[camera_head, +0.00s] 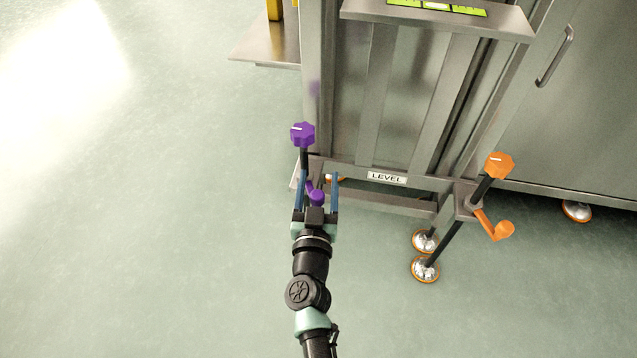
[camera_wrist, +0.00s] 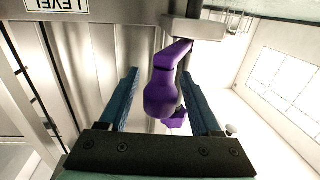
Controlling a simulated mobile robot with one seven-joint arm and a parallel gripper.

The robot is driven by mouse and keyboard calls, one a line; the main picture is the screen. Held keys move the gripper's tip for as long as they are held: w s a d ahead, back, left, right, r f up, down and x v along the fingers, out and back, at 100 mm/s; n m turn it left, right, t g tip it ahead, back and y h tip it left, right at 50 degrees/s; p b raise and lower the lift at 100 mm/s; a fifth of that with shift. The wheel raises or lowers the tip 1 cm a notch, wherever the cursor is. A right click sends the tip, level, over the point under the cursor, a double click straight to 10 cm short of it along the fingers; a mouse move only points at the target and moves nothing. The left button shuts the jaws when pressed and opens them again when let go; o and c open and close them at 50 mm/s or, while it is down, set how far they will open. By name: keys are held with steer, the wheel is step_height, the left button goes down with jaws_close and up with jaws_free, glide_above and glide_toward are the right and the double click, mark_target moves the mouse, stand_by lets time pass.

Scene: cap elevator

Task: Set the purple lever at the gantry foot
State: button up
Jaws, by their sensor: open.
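The purple lever (camera_head: 317,197) is at the gantry foot on the left, with a rounded knob at its end. In the wrist view the purple lever (camera_wrist: 163,88) reaches toward the camera from a dark threaded post. A purple star knob (camera_head: 302,134) tops that post. My gripper (camera_head: 319,178) is open, its two blue fingers on either side of the lever. In the wrist view my gripper (camera_wrist: 162,95) has the lever knob between its fingers, nearer the right one. I cannot tell whether either finger touches it.
An orange star knob (camera_head: 499,165) and orange lever (camera_head: 494,225) are on the right foot. A "LEVEL" label (camera_head: 387,178) sits on the gantry's lower crossbar (camera_head: 350,170). A steel cabinet (camera_head: 570,110) stands at the right. The floor at the left is clear.

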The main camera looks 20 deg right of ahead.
jaws_close()
stand_by(1.4)
